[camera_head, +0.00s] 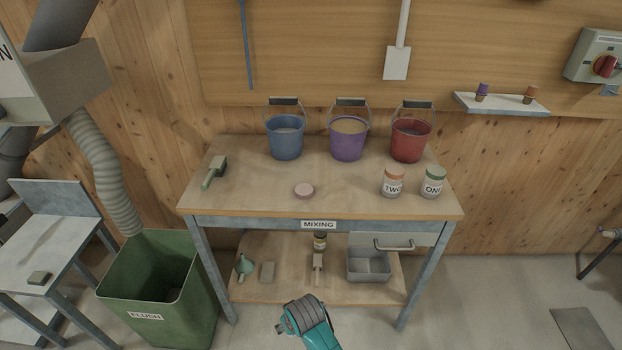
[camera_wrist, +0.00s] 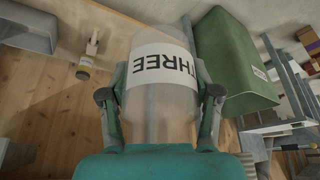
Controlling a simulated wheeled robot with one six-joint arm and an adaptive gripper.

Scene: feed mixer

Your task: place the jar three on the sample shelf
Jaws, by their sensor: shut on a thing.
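Jar three (camera_wrist: 162,98) is a clear jar with a white label reading THREE, its lettering upside down in the wrist view. My gripper (camera_wrist: 160,88) is shut on it, one finger on each side. In the head view my gripper and teal wrist show at the bottom centre, in front of the mixing table; the jar is hard to make out there. A small pale wall shelf (camera_head: 512,108), likely the sample shelf, is at the upper right. It bears a purple-topped item (camera_head: 481,91) and an orange-topped item (camera_head: 529,94), with bare room between them.
The mixing table (camera_head: 255,196) bears blue (camera_head: 286,138), purple (camera_head: 347,143) and red (camera_head: 409,141) buckets, jars TWO (camera_head: 392,184) and ONE (camera_head: 433,184), a brush (camera_head: 215,172) and a pink disc (camera_head: 304,190). A green FLUSH bin (camera_head: 160,315) stands left.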

